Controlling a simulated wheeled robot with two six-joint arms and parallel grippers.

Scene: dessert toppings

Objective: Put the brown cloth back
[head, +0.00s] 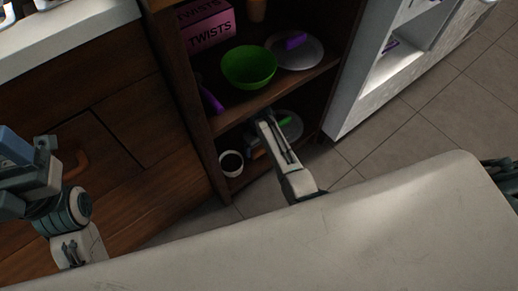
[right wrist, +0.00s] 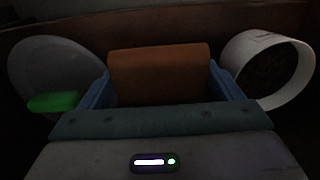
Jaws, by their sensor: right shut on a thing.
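The brown cloth (right wrist: 160,72) is a thick, folded orange-brown block in the right wrist view. My right gripper (right wrist: 160,86) is shut on it, with a blue finger on either side. In the head view my right gripper (head: 258,142) reaches into the lower shelf of the dark wooden cabinet, and the cloth is mostly hidden there. I cannot tell whether the cloth touches the shelf. My left gripper (head: 18,175) is at the far left of the head view, away from the cabinet; its jaws are not clear.
On the lower shelf, a white cup (head: 231,163) with dark contents stands left of my right gripper. A plate (head: 293,126) with a green item is to its right. The upper shelf (head: 290,82) holds a green bowl (head: 248,66), another plate and a pink box (head: 206,24).

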